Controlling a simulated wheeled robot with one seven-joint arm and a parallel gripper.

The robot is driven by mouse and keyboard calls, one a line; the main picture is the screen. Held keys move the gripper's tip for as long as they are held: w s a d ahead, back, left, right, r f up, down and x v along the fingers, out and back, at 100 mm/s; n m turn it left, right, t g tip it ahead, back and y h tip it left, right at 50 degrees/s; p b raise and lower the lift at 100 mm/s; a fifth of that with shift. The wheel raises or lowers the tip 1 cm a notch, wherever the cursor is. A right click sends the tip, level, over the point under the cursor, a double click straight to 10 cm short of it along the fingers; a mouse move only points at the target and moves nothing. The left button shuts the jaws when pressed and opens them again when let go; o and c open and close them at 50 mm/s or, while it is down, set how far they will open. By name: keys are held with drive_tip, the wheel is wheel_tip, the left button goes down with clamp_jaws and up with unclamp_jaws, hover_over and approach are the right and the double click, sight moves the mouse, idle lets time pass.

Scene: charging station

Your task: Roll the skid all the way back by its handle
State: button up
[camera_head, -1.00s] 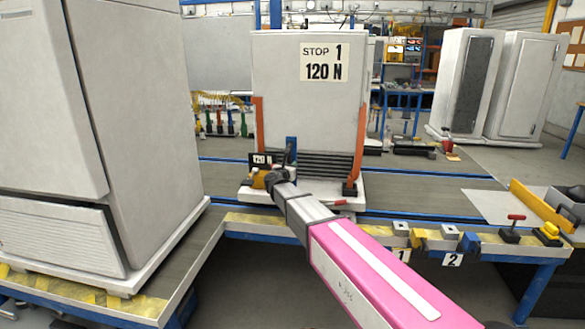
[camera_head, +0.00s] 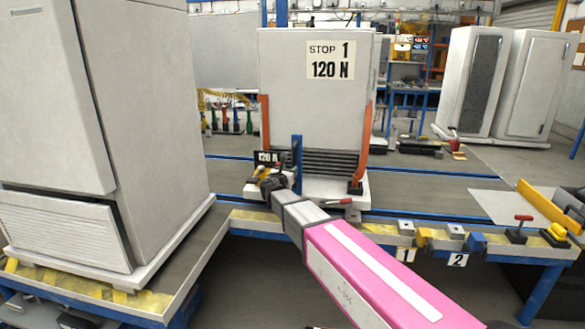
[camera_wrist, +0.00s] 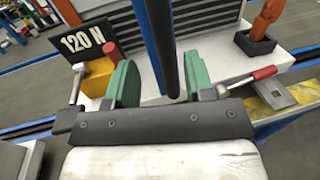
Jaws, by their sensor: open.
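The white skid (camera_head: 345,197) stands on the conveyor and bears a grey cabinet (camera_head: 290,85) marked "STOP 1 120 N". A blue post (camera_head: 297,155) rises at the skid's front. In the wrist view a dark upright bar (camera_wrist: 165,40) stands beside the blue post (camera_wrist: 153,15); it looks like the handle. My gripper (camera_head: 272,182) is in front of the skid's left part. Its green fingers (camera_wrist: 158,80) are open, one on each side of the bar's lower end. I see no clear contact. My arm partly hides the skid's front.
A black "120 N" plate (camera_wrist: 88,42) and a yellow block (camera_wrist: 98,77) are close left of the fingers. A red-handled lever (camera_wrist: 262,73) is to the right. Another large cabinet (camera_head: 150,120) stands at the left. Clamps line the bench edge (camera_head: 400,240).

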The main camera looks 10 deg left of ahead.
drive_tip(key=v, duration=0.3)
drive_tip(key=shift+s+a, duration=0.1)
drive_tip(key=shift+s, duration=0.3)
drive_tip(key=s+d+f+m+g+h, duration=0.1)
drive_tip(key=s+d+f+m+g, duration=0.15)
drive_tip(key=d+f+m, duration=0.4)
drive_tip(key=s+d+f+m+g+h, duration=0.1)
drive_tip(key=d+f+m+g, duration=0.25)
drive_tip(key=d, duration=0.65)
drive_tip(key=s+d+f+m+g+h, duration=0.1)
drive_tip(key=s+d+f+m+g, duration=0.2)
drive_tip(key=d+m, duration=0.45)
drive_tip(key=s+d+f+m+g+y, duration=0.3)
drive_tip(key=s+d+f+m+g, duration=0.1)
drive_tip(key=s+m, duration=0.4)
drive_tip(key=s+d+f+m+g+y, duration=0.4)
drive_tip(key=s+d+f+m, duration=0.3)
drive_tip(key=s+d+m, duration=0.1)
drive_tip(key=shift+s+d+g, duration=0.3)
drive_tip(key=shift+s+d, duration=0.45)
drive_tip(key=shift+d, duration=0.1)
drive_tip(key=shift+o, duration=0.4)
drive_tip(key=shift+f, duration=0.1)
